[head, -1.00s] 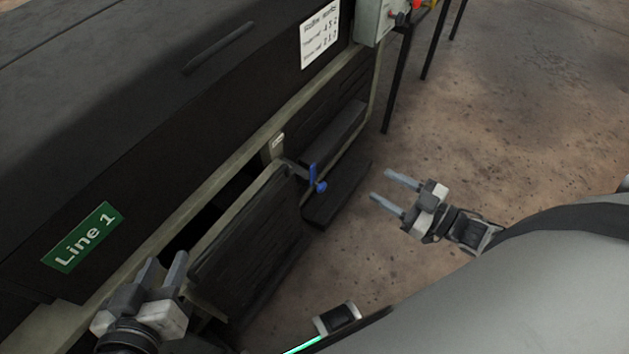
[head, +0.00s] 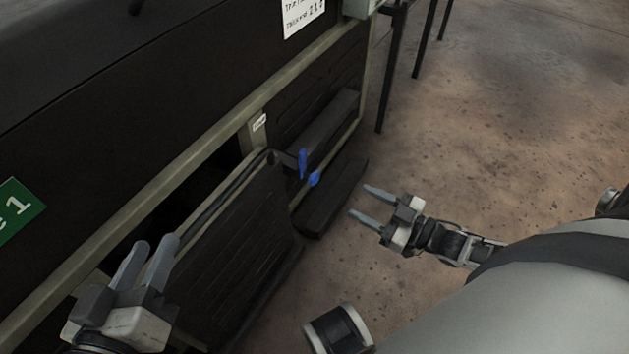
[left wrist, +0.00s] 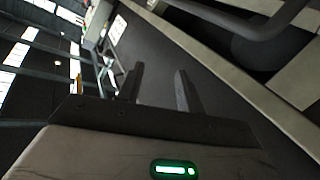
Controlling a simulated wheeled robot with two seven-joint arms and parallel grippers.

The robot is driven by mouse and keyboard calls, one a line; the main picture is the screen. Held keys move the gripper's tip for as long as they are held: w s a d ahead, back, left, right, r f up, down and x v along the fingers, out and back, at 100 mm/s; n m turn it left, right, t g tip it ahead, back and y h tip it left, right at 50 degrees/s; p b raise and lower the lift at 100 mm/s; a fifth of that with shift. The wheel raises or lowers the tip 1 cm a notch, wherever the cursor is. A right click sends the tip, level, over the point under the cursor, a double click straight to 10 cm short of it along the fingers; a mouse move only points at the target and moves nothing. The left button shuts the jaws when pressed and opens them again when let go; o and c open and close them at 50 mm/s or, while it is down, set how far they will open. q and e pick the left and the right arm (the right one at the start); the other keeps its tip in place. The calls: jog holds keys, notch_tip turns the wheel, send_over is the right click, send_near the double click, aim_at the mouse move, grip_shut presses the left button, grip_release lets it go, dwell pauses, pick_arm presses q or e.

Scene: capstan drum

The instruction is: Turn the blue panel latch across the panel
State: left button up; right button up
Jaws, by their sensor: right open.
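The blue panel latch (head: 303,164) shows in the head view near the upper right corner of a dark ribbed panel (head: 240,245). A second blue piece (head: 314,178) sits just below and right of it. The panel stands tilted out from the machine, with a dark gap behind its top edge. My right gripper (head: 368,203) is open and empty, to the right of the latch and apart from it. My left gripper (head: 152,250) has its two fingers apart and empty, at the panel's left end. Its fingers (left wrist: 160,90) also show apart in the left wrist view.
The dark machine (head: 120,90) with a pale green frame rail (head: 190,160) fills the left and back. Dark ledges (head: 330,195) jut out right of the panel. Thin black legs (head: 391,70) stand at the back. The brown floor (head: 500,130) at right is clear.

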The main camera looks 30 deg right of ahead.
aim_at(317, 179)
jog(key=b+x, duration=0.3)
jog(key=x, duration=0.9)
jog(key=shift+f, duration=0.1)
pick_arm(q)
jog(key=shift+w+d+r+t+h+b, duration=0.1)
jog(key=shift+w+r+t+h, duration=0.15)
jog(key=shift+r+t, duration=0.15)
jog(key=shift+w+a+r+t+h+b, duration=0.1)
jog(key=shift+r+t+h, duration=0.15)
jog(key=shift+r, duration=0.2)
jog(key=shift+w+d+r+t+h+b, duration=0.1)
jog(key=shift+w+r+t+h, duration=0.1)
jog(key=shift+r+t, duration=0.2)
pick_arm(e)
jog(key=shift+w+a, duration=0.3)
jog(key=shift+w, duration=0.25)
grip_shut()
